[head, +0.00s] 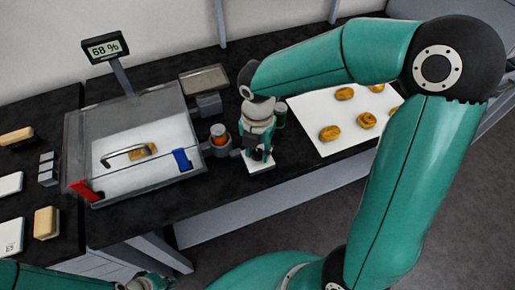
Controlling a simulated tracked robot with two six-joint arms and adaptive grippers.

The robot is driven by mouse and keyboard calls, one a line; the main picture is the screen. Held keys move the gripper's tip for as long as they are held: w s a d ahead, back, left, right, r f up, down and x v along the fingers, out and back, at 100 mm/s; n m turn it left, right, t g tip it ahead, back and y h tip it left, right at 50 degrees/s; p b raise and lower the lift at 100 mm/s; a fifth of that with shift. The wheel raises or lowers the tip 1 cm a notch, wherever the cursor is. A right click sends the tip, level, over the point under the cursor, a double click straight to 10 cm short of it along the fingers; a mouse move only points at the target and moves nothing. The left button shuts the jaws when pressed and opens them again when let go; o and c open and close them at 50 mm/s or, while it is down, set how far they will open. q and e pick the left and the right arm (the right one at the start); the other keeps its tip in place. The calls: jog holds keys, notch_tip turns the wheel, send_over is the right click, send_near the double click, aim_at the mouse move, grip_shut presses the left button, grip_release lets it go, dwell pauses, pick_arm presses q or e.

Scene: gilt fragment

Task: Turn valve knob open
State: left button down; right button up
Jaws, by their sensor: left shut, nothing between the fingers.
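My left gripper (150,284) is shut and empty at the bottom edge, partly cut off, well away from the knob.
A display (105,47) reads 68 %. A gilt fragment (143,151) lies inside the chamber, with blue (182,159) and red (86,191) clips at its front. A dark green-sided jar (280,114) stands behind my right gripper. A white sheet (318,106) holds several gilt pieces.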

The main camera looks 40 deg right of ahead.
grip_shut()
jog(key=shift+m, duration=0.3)
jog(key=m+b, duration=0.1)
jog(key=m, duration=0.2)
jog(key=m+b, duration=0.1)
jog(key=m, duration=0.3)
jog(key=m+b, duration=0.1)
jog(key=m, duration=0.4)
jog(key=m+b, duration=0.1)
jog(key=m, duration=0.4)
jog(key=shift+w+r, duration=0.1)
jog(key=shift+m, duration=0.3)
